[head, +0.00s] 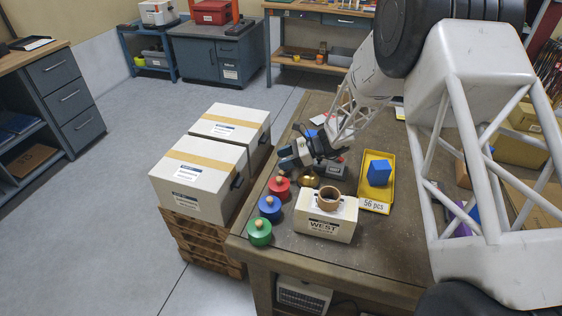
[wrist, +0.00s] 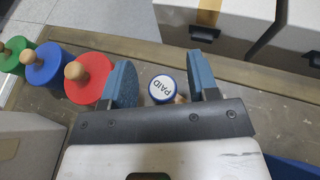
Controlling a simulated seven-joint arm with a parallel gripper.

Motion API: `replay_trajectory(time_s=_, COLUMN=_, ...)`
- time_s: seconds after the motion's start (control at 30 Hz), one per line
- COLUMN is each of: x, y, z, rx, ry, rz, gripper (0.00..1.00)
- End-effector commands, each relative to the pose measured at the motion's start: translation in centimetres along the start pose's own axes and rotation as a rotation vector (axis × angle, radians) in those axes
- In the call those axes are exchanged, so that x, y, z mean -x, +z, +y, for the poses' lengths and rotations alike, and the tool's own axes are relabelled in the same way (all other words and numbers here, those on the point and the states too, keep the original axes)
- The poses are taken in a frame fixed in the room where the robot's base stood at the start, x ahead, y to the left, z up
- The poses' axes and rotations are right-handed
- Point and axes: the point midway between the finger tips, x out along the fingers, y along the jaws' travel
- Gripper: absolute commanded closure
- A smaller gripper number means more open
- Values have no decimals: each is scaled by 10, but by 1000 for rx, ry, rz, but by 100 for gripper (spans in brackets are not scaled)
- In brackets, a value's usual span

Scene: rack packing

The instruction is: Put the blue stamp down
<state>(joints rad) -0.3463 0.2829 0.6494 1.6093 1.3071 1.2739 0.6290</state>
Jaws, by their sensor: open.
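A small round stamp (wrist: 163,87) with a blue rim and a white face reading "PAID" shows between my fingers in the wrist view. Its face is turned toward the camera and a bit of wooden handle shows at its lower right edge. My gripper (wrist: 162,82) is open, with a gap on each side of the stamp. Whether the stamp rests fully on the table, I cannot tell. In the head view my gripper (head: 294,155) is over the table's left edge and the stamp cannot be made out there.
Red (head: 279,187), blue (head: 269,207) and green (head: 260,232) round pieces with wooden knobs line the table's left edge. The red one is close beside one finger. A "WEST" box (head: 322,226), a yellow tray (head: 374,207) with a blue block (head: 379,171) and stacked cartons (head: 198,179) are nearby.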

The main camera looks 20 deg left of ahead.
Motion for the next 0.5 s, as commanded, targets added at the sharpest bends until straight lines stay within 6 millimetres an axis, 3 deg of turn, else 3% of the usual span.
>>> replay_trajectory(time_s=0.5, x=83, y=0, z=0, rx=2, ry=-1, rz=1, gripper=45)
